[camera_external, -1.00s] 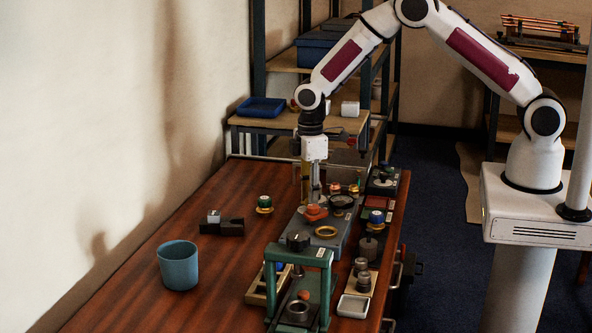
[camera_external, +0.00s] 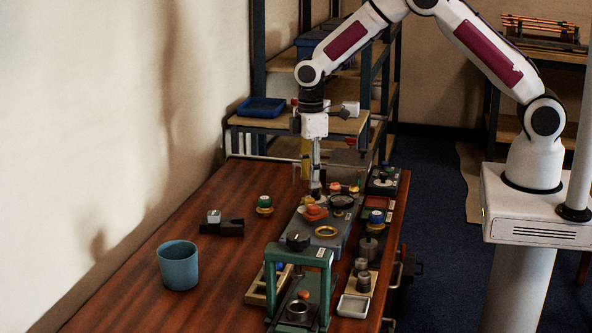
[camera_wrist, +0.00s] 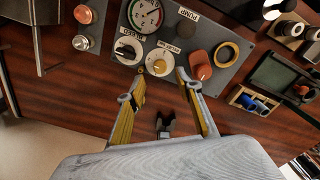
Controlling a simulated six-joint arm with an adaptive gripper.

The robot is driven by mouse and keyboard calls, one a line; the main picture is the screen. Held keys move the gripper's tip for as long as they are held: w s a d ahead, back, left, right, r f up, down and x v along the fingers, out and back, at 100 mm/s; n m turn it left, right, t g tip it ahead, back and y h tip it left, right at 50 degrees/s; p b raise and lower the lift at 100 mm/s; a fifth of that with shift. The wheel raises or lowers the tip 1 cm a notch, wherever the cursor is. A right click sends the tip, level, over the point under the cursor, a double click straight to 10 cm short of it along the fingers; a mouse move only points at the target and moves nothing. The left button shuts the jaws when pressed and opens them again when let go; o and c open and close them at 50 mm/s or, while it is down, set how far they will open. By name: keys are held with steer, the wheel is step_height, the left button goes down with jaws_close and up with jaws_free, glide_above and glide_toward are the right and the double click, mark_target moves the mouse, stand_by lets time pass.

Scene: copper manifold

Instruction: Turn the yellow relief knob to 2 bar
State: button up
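The manifold panel shows in the wrist view (camera_wrist: 175,90), with a round gauge (camera_wrist: 145,13) at its top. Below the gauge is a pale round dial with the yellow knob (camera_wrist: 159,66) at its centre. The knob's exact setting is too small to read. My gripper (camera_wrist: 160,75) is open, its two yellow-padded fingers apart on either side of the knob in the picture, with nothing between them.
A black knob (camera_wrist: 127,49) sits just left of the yellow knob, and an orange handle (camera_wrist: 200,65) and yellow ring (camera_wrist: 226,54) to its right. A green press frame (camera_external: 298,257) stands nearer. A blue cup (camera_external: 178,265) stands left; the table's left side is mostly clear.

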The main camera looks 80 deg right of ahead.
mark_target(310, 199)
step_height(310, 199, up, 6)
steer(key=shift+r, duration=0.15)
stand_by(0.9)
steer(key=s+r+m+t, duration=0.2)
steer(key=s+r, duration=0.5)
steer(key=s, duration=0.4)
steer(key=s+r+m+t, duration=0.1)
steer(key=s+r, duration=0.5)
steer(key=s, duration=0.6)
steer(key=s+r+m+t, duration=0.2)
steer(key=s+r, duration=0.5)
steer(key=s, duration=0.4)
steer(key=shift+s+r+m+t, duration=0.3)
steer(key=shift+s+m, duration=0.05)
steer(key=shift+m, duration=0.55)
